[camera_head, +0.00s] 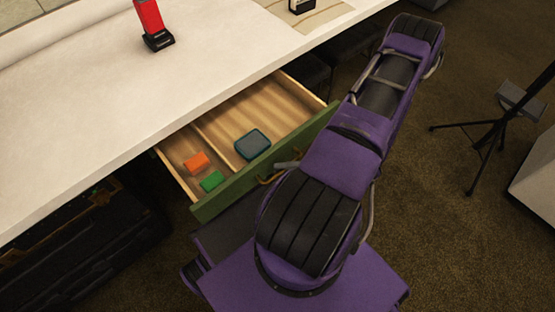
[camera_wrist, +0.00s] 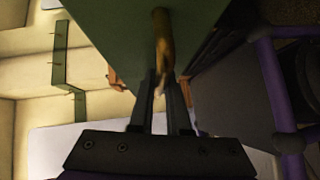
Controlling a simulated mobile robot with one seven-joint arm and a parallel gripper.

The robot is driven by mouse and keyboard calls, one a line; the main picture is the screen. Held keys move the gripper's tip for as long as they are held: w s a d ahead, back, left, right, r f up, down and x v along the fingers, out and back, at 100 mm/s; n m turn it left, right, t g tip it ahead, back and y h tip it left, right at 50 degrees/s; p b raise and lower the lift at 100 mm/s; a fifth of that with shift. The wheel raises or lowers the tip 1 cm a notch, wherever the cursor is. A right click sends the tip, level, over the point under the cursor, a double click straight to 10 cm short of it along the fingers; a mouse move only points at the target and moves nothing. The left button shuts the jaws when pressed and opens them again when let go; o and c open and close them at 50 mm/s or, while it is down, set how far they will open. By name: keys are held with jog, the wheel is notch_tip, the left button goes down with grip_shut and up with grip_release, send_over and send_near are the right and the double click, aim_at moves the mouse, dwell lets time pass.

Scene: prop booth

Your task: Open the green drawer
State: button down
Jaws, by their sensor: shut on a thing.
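The green drawer (camera_head: 228,188) is pulled out from under the white counter, with its wooden inside showing. Its brass handle (camera_head: 268,179) sits on the green front and is partly hidden by my arm in the head view. In the wrist view the green front (camera_wrist: 110,35) fills the top and the handle (camera_wrist: 162,38) runs down between my fingers. My gripper (camera_wrist: 164,88) is shut on the handle. My purple arm hides most of the gripper in the head view.
Inside the drawer lie an orange block (camera_head: 197,162), a green block (camera_head: 212,181) and a teal-edged dark box (camera_head: 252,144). A red item on a black base (camera_head: 151,22) stands on the white counter (camera_head: 90,100). A black tripod (camera_head: 490,135) stands on the carpet at right.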

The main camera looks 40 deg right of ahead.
jog(key=shift+s, duration=0.15)
jog(key=c, duration=1.2)
grip_release()
jog(key=shift+o, duration=0.2)
jog(key=shift+d, duration=0.1)
jog(key=v, duration=1.7)
jog(key=shift+s+b, duration=0.2)
jog(key=shift+b, duration=0.1)
jog(key=shift+d+r, duration=0.1)
jog(key=shift+r, duration=0.05)
